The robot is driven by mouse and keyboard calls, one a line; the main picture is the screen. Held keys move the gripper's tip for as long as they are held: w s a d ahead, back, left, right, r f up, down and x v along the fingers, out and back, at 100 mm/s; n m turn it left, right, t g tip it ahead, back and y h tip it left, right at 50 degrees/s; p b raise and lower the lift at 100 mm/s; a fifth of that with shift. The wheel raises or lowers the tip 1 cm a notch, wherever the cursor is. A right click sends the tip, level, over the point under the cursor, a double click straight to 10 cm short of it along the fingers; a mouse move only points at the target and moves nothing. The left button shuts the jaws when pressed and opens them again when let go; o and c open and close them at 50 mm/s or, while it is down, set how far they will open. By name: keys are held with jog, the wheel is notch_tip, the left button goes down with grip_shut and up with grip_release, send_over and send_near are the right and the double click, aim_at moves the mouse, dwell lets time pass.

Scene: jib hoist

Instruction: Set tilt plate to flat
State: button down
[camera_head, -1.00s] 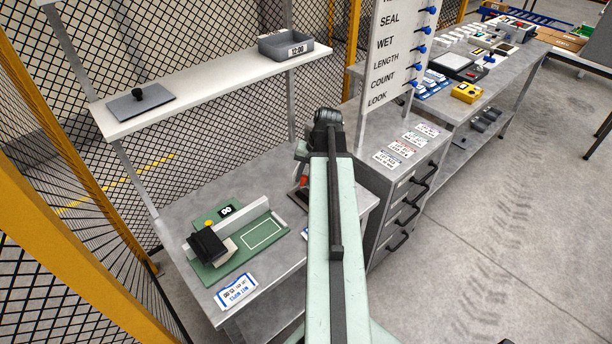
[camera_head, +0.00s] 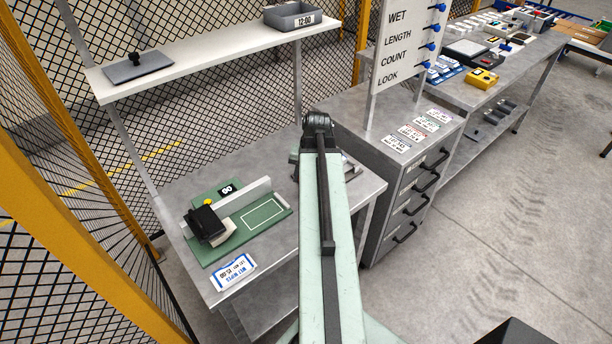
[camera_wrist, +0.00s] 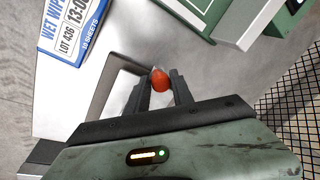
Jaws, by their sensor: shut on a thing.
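In the wrist view my gripper (camera_wrist: 160,88) is shut on a red-orange knob (camera_wrist: 160,77). The knob stands over a pale plate with a grey raised edge (camera_wrist: 122,64), partly hidden by the fingers. This looks like the tilt plate, but its angle cannot be told from here. In the head view my arm hides the gripper and the knob. Only a small grey metal part (camera_head: 350,167) shows just right of the arm on the bench.
A green board (camera_head: 263,222) with a black-topped block (camera_head: 208,226) lies on the bench (camera_head: 360,190), left of my arm. A wet-wipes pack (camera_head: 233,271) lies at the front edge. A shelf (camera_head: 205,58) hangs above. A drawer cabinet (camera_head: 400,190) stands to the right.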

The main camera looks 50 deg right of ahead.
jog(key=c, duration=1.2)
grip_release()
jog(key=shift+a, duration=0.3)
jog(key=p+v, duration=0.7)
jog(key=shift+d+r+p, duration=0.25)
jog(key=shift+r+p, duration=0.15)
